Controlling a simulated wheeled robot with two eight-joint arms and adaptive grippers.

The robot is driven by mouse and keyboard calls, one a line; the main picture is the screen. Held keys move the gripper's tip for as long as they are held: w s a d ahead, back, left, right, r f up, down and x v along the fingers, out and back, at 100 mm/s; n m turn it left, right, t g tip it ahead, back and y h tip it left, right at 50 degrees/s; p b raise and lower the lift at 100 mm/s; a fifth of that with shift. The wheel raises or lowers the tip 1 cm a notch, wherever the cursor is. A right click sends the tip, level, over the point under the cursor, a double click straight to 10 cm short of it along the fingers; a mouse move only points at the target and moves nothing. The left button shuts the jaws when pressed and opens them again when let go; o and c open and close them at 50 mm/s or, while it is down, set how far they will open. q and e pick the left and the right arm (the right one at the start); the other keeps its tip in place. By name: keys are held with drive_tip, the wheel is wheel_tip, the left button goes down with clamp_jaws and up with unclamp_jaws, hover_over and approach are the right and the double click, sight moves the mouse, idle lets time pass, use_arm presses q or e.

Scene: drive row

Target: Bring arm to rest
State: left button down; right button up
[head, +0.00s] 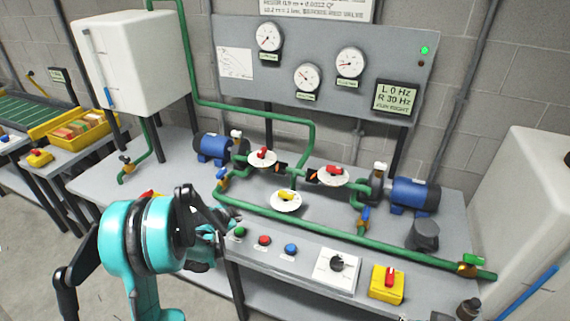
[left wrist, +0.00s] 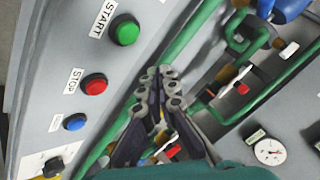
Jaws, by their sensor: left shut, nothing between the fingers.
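My left arm (head: 150,245) is teal and black and reaches in over the front left of the grey pump bench. My left gripper (left wrist: 162,78) shows in the left wrist view with its dark fingers together and nothing between them. It hangs above the bench beside the panel with the green START button (left wrist: 125,30), red STOP button (left wrist: 95,85) and blue button (left wrist: 76,122). In the head view the gripper is partly hidden by its own arm, near the green button (head: 240,231). My right gripper is not in view.
Green pipes (head: 330,228), blue pumps (head: 415,195) and valves with white dials (head: 262,158) cover the bench. A white knob box (head: 338,268) and a yellow switch box (head: 387,284) stand at the front right. A display (head: 396,98) reads L 0 Hz, R 30 Hz. White tanks (head: 135,60) flank the bench.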

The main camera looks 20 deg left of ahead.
use_arm(q)
drive_tip(key=s+d+r+n, duration=0.2)
drive_tip(key=s+d+r, duration=0.3)
drive_tip(key=d+r, duration=0.3)
drive_tip(key=s+d+r+n, duration=0.1)
drive_tip(key=s+d+n, duration=0.1)
drive_tip(key=s+d, duration=0.2)
drive_tip(key=s+d+r+n+g, duration=0.1)
drive_tip(key=s+d, duration=0.3)
drive_tip(key=s, duration=0.7)
drive_tip(key=s+d+r+n+g, duration=0.1)
drive_tip(key=s+d+r+n, duration=0.2)
drive_tip(key=s, duration=0.4)
drive_tip(key=shift+s+d+n, duration=0.25)
drive_tip(key=shift+d+n, duration=0.15)
drive_tip(key=shift+d, duration=0.45)
drive_tip(key=shift+r, duration=0.1)
